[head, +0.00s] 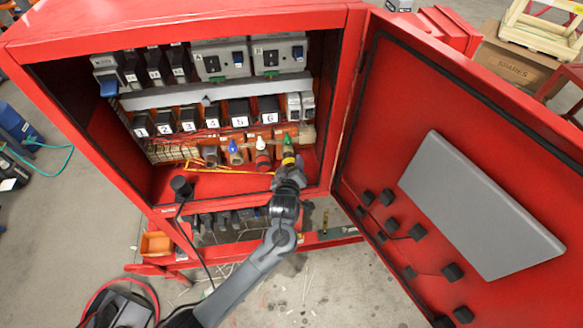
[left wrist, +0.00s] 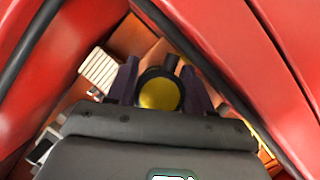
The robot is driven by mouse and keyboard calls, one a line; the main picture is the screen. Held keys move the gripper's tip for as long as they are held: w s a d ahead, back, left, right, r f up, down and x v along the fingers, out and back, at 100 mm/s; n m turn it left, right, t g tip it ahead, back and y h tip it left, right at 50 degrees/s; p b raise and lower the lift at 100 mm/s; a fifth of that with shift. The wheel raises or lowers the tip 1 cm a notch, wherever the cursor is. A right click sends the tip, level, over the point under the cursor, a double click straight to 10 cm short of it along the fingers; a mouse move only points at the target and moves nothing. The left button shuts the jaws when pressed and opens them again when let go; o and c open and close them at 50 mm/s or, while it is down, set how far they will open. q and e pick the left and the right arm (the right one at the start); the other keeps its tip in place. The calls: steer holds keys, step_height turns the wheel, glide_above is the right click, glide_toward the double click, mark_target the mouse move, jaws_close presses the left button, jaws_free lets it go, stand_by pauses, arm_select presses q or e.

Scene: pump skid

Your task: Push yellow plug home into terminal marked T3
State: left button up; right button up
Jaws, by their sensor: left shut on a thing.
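The yellow plug (left wrist: 159,94) shows as a round yellow end with a dark rim in the left wrist view, between the two dark fingers of my left gripper (left wrist: 160,88). In the head view the yellow plug (head: 288,160) shows at the tip of my left gripper (head: 288,168), low on the right inside the red cabinet. The gripper is shut on it. The plug is in line with the rightmost connector, which has a green top (head: 287,147). The gripper hides how far the plug sits in it. No T3 marking is readable. My right gripper is not in view.
To the left stand a connector with a red body (head: 262,160) and one with a blue top (head: 233,147). Numbered black blocks (head: 239,113) sit above. The open red door (head: 390,110) stands close on the right. Yellow wires (head: 230,170) run along the cabinet floor.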

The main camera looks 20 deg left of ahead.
arm_select(q)
steer(key=shift+w+a+b, duration=0.4)
steer(key=shift+w+a, duration=0.15)
steer(key=shift+w, duration=0.35)
steer(key=o, duration=1.1)
steer(key=shift+s, duration=0.1)
steer(key=v, duration=1)
steer(key=shift+s+b, duration=0.3)
steer(key=shift+d+r, duration=0.1)
